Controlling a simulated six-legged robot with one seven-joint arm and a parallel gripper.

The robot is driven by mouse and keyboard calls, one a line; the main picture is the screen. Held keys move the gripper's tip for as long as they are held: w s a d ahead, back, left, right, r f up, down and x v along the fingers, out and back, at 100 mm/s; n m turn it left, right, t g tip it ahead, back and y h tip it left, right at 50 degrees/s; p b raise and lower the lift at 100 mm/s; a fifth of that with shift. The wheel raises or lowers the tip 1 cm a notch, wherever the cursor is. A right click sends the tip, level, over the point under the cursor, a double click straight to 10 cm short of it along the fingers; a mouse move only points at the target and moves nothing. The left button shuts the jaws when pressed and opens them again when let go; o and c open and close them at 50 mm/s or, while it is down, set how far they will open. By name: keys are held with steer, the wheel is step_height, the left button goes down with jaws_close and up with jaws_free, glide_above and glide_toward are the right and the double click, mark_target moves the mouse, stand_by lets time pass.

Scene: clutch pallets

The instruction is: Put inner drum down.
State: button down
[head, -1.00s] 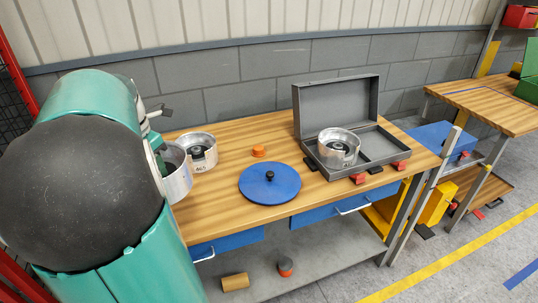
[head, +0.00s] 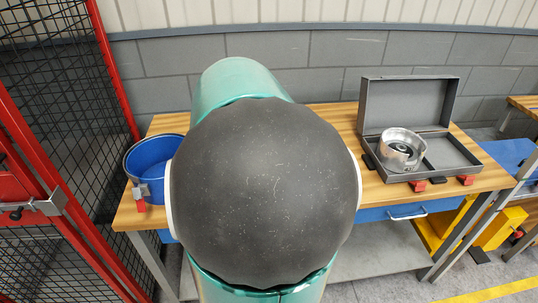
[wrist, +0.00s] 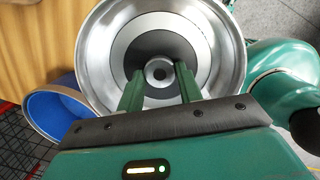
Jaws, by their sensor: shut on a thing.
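The inner drum (wrist: 217,40) is a shiny silver metal bowl with a dark ring and a small round hub inside. It fills the top middle of the wrist view. My gripper (wrist: 160,84) is shut on it, with its two green fingers reaching inside on either side of the hub. What the fingers touch is not fully clear. In the head view my large arm hides both the gripper and this drum. The wooden workbench (head: 474,199) shows on either side of my arm, and its top also shows in the wrist view (wrist: 30,45).
A blue round container (head: 152,163) with a latch stands at the bench's left end; it shows beside the drum in the wrist view (wrist: 52,112). An open grey case (head: 452,157) holds another metal drum (head: 402,148) at right. A red mesh fence (head: 100,110) stands at far left.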

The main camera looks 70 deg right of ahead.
steer(key=shift+w+d+f, duration=0.8)
steer(key=shift+d+f, duration=1.3)
steer(key=shift+d, duration=0.05)
steer(key=shift+w+d+f, duration=0.8)
steer(key=shift+d+f, duration=1.3)
steer(key=shift+d, duration=0.1)
steer(key=shift+w+d+f, duration=0.8)
steer(key=shift+d+f, duration=1.3)
steer(key=shift+d, duration=0.05)
steer(key=shift+f, duration=0.15)
steer(key=c, duration=0.9)
jaws_free()
steer(key=shift+f, duration=0.15)
steer(key=shift+c, duration=0.2)
